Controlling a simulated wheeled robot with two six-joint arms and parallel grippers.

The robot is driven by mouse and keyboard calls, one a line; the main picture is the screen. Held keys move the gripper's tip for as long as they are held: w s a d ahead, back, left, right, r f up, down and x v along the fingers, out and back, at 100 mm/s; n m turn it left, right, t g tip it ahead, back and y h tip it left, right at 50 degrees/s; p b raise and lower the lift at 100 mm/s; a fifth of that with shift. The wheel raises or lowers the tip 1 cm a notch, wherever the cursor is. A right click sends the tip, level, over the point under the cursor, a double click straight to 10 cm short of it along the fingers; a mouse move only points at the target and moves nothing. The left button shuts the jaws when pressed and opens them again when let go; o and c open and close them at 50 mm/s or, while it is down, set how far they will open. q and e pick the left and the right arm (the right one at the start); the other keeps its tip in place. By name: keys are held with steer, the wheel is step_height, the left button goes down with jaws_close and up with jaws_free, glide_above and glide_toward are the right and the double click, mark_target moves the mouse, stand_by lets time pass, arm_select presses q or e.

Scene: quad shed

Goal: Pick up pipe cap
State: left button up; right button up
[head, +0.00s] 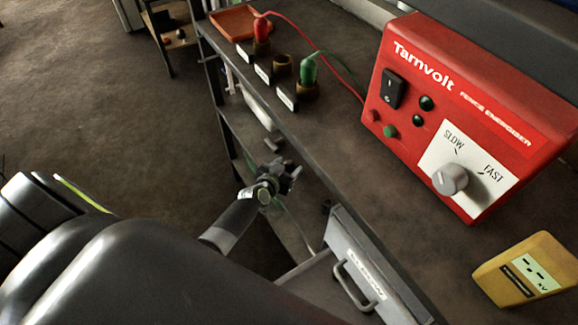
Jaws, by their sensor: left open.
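I cannot clearly pick out a pipe cap in the head view. A small dark object (327,206), too small to make out, lies near the drawer at the bench's front edge. My left gripper (287,172) is open, with nothing visible between its fingers. It is in front of the bench's front edge, over the lower shelving. My right gripper is not in view.
On the bench (330,130) are a red fence energiser (450,110), a yellow meter (525,270), an orange tray (238,23), a red plug (261,28), a green plug (308,70) and a brown cup (282,66). A drawer (350,262) with a handle juts out at the front.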

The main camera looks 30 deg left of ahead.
arm_select(q)
steer(key=c, duration=1.1)
steer(key=shift+o, duration=0.2)
